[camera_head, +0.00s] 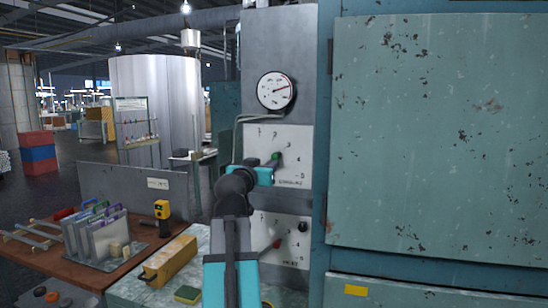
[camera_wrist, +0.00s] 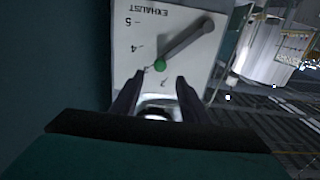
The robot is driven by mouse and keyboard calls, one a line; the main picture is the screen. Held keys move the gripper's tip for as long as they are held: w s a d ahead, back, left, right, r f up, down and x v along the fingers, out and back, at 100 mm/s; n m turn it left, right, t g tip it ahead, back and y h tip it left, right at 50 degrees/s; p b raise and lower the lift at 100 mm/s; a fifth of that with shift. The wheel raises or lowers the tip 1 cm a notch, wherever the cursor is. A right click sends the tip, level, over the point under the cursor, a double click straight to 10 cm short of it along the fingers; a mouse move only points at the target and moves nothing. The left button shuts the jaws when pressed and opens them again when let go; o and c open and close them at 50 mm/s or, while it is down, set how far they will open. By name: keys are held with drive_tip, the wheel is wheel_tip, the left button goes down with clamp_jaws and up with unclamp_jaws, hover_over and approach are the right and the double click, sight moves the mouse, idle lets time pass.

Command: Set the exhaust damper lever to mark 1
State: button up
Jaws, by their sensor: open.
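The exhaust damper lever (camera_head: 276,156) is a dark bar with a green knob, on a pale panel (camera_head: 305,150) with numbered marks. It also shows in the wrist view (camera_wrist: 186,41), where the panel appears upside down. The lever points at about mark 3. My gripper (camera_head: 270,165) is at the panel, in front of the lever, and hides its pivot in the head view. In the wrist view my gripper (camera_wrist: 159,78) is open, with the green knob just ahead of and between the fingertips. I cannot tell whether a finger touches it.
A round gauge (camera_head: 276,91) is above the panel. A lower panel (camera_head: 290,256) carries a red-tipped lever. A large teal cabinet (camera_head: 430,130) stands at right. A brown bench (camera_head: 75,268) with a rack of plates and a yellow tool (camera_head: 162,210) is at left.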

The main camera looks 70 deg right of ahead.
sight(274, 158)
drive_tip(key=d+p, duration=0.1)
drive_tip(key=d, duration=0.2)
drive_tip(key=d+p, duration=0.1)
drive_tip(key=d, duration=0.1)
drive_tip(key=d+p, duration=0.1)
drive_tip(key=d, duration=0.2)
drive_tip(key=shift+w+d+r, duration=0.1)
drive_tip(key=shift+w+d, duration=0.15)
drive_tip(key=shift+d, duration=0.85)
clamp_jaws()
